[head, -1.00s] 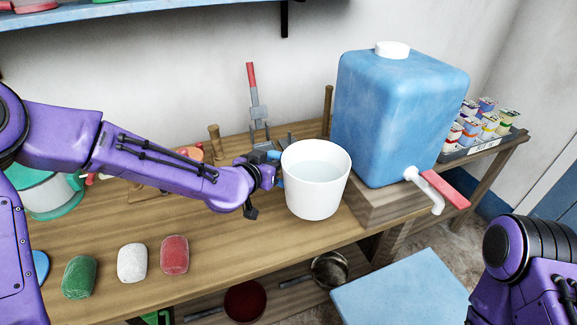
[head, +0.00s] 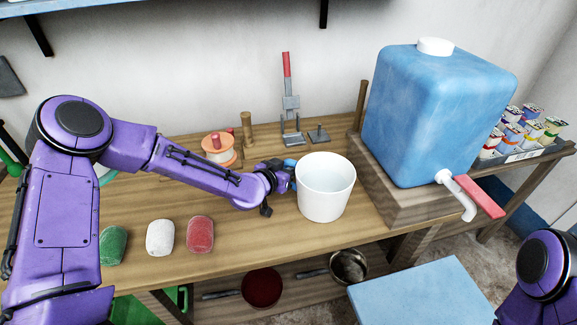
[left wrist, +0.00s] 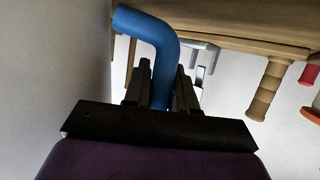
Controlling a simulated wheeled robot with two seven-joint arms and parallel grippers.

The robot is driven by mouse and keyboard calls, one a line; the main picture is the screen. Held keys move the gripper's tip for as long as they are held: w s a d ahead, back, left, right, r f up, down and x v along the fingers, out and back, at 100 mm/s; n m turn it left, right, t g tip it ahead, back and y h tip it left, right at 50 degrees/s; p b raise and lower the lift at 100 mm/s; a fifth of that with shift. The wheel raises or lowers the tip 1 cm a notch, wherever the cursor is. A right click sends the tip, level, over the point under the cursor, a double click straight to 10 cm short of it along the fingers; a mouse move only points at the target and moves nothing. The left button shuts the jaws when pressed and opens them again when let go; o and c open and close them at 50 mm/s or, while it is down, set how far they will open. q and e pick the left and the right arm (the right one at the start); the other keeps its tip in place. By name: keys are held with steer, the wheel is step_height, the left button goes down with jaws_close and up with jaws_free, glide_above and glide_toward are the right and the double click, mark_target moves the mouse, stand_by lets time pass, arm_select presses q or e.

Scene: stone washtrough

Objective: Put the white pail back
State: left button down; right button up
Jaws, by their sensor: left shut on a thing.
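The white pail (head: 324,192) is upright in the middle of the head view, over the wooden table near its front edge. I cannot tell whether its base touches the tabletop or whether it holds anything. My left gripper (head: 284,175) is at the pail's left side, shut on its blue handle. In the left wrist view the bent blue handle (left wrist: 150,27) runs down between the two dark fingers (left wrist: 162,82), and a pale wall, probably the pail's, fills the left. My right gripper is out of view.
A blue water tank (head: 435,115) with a red-levered tap (head: 478,196) stands right of the pail on a wooden block (head: 385,190). Green, white and red soap-like blocks (head: 160,238) lie front left. Behind are a red-handled press (head: 289,100) and an orange spool (head: 218,147). A light blue surface (head: 425,292) is below.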

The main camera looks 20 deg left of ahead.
arm_select(q)
steer(key=c, duration=0.9)
jaws_free()
steer(key=shift+f, duration=0.1)
steer(key=shift+s+r, duration=0.15)
steer(key=shift+r, duration=0.1)
steer(key=v, duration=1.1)
steer(key=shift+s, duration=0.4)
steer(key=shift+r, duration=0.1)
